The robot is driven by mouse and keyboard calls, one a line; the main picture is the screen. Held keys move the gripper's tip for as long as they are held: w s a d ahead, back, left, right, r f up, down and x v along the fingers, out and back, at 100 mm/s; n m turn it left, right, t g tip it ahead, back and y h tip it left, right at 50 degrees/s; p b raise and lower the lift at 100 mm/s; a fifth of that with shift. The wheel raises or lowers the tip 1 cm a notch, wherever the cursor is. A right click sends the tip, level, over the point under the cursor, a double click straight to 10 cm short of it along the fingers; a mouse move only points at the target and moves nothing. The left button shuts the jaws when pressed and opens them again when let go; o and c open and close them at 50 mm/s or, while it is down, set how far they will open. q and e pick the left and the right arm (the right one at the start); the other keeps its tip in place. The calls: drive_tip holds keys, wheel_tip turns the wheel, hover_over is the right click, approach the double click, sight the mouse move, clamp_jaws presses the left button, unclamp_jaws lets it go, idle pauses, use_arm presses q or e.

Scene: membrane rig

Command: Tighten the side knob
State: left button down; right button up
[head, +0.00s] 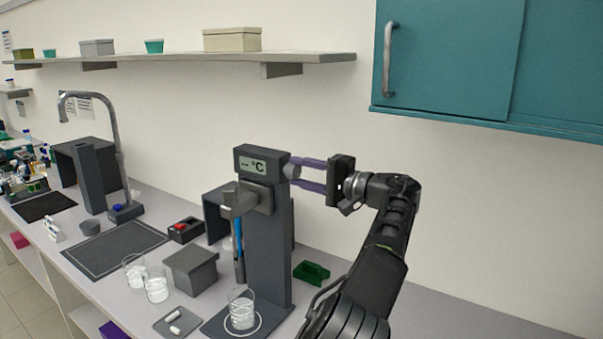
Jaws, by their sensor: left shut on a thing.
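The side knob (293,171) is a small grey round piece on the right side of the rig's dark head, beside the display (254,165) that reads "– °C". My left gripper (297,173) comes at it from the right, with its two purple fingers level, one above and one below the knob. It is shut on the knob, and the fingertips partly hide it. The dark rig column (268,260) stands upright, with a blue and dark probe (238,250) hanging in front. My right gripper is not in view.
A glass beaker (242,312) stands on the rig's base below the probe. A grey box (192,270) and two more beakers are to the left. A green piece (311,272) lies right of the column. A teal cabinet (450,60) hangs above right.

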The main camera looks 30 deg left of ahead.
use_arm(q)
drive_tip(key=shift+m, duration=1.1)
drive_tip(key=c, duration=0.9)
unclamp_jaws()
drive_tip(key=d, duration=0.8)
drive_tip(key=shift+f, duration=0.15)
